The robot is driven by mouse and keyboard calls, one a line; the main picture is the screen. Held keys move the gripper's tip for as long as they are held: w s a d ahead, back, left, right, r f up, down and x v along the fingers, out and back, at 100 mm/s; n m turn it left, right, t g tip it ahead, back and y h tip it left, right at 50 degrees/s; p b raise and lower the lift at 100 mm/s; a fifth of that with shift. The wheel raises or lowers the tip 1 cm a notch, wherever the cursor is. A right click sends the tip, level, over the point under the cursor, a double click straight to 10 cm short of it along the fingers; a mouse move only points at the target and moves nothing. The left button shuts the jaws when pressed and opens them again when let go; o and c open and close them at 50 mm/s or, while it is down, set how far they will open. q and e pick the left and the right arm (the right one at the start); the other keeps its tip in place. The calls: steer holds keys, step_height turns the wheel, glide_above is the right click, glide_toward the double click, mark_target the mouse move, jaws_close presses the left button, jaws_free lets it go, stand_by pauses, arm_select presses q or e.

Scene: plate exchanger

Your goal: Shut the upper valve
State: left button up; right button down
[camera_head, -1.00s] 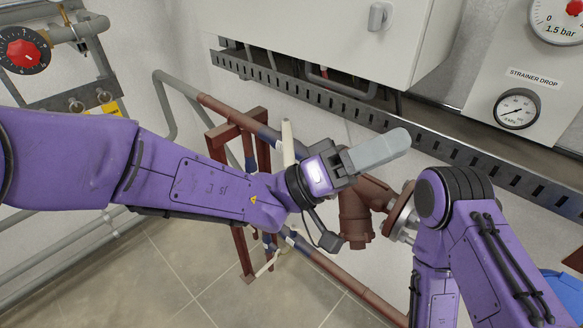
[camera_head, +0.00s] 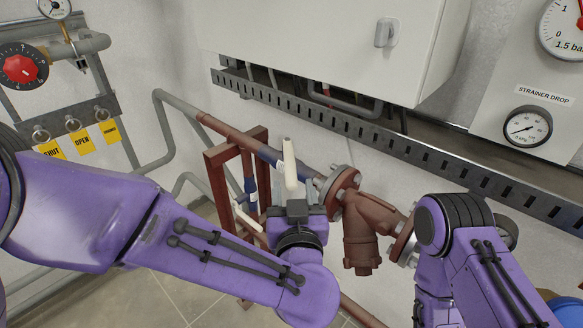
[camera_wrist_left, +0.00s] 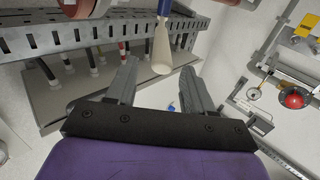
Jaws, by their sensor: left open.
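The upper valve's cream lever (camera_head: 290,165) sticks up from the upper pipe, at an angle across it in the head view. In the left wrist view the lever (camera_wrist_left: 162,48) hangs from a blue fitting, ahead of the gap between my fingers. My left gripper (camera_head: 299,204) is just below the lever in the head view. Its fingers (camera_wrist_left: 160,85) are apart, with nothing between them. I cannot tell whether a finger touches the lever. A second cream lever (camera_head: 245,215) on the lower pipe is partly hidden by my left arm. My right gripper is out of view.
A brown strainer (camera_head: 362,230) and its flanges stand just right of the lever. A brown frame (camera_head: 217,185) stands to the left. A perforated tray (camera_head: 400,145) and white cabinet (camera_head: 330,45) are above. Yellow tags (camera_head: 83,141) hang at the left.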

mark_target(289, 170)
arm_select(q)
steer(key=w+p, duration=0.1)
steer(key=w, duration=0.5)
steer(key=shift+w+f, duration=0.1)
steer(key=shift+w, duration=0.2)
steer(key=shift+s, duration=0.1)
jaws_close()
steer(key=shift+a, duration=0.1)
steer(key=shift+a, duration=0.1)
